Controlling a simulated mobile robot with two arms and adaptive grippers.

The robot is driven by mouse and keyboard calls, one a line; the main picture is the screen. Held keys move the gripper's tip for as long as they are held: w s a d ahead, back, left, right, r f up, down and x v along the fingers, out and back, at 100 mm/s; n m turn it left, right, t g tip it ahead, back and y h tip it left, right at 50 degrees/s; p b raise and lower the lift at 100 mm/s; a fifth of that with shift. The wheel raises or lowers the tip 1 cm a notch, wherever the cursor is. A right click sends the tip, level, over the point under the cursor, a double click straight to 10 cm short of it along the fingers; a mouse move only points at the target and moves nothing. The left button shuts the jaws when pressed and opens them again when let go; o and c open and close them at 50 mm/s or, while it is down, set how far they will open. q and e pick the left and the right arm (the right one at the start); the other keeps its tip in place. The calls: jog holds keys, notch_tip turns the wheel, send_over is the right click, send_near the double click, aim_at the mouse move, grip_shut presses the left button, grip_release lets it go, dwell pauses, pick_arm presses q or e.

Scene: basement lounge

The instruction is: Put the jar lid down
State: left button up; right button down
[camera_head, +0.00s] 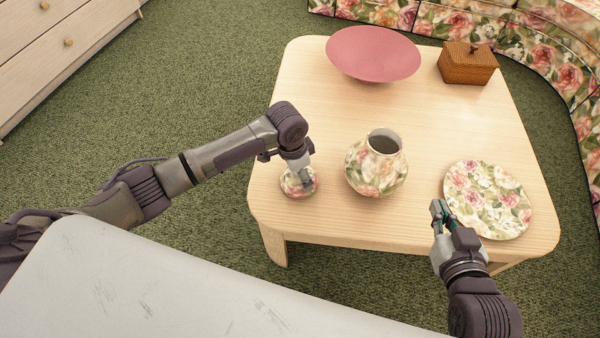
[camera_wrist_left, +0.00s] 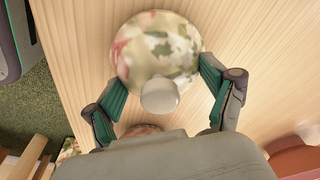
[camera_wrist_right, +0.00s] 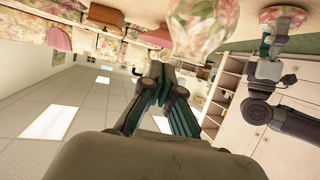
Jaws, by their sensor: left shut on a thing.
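The jar lid (camera_head: 299,184) is round and floral with a pale knob (camera_wrist_left: 160,95). In the head view it is at the table's left front edge, left of the jar. My left gripper (camera_head: 299,174) points down from above and is shut on it. In the left wrist view the lid (camera_wrist_left: 157,40) shows between the fingers, over pale wood. I cannot tell whether it touches the table. The floral jar (camera_head: 368,175) stands upright with its dark mouth uncovered. My right gripper (camera_head: 438,212) is empty, its fingertips together, by the table's front edge near the plate.
The pale wooden table (camera_head: 330,215) carries a floral plate (camera_head: 487,200) at right, a pink bowl (camera_head: 373,52) at the back and a brown wooden box (camera_head: 467,64) at back right. A floral sofa (camera_head: 560,60) curves behind.

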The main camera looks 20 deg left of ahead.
pick_arm(q)
jog(key=shift+f, duration=0.1)
jog(key=o, duration=1.2)
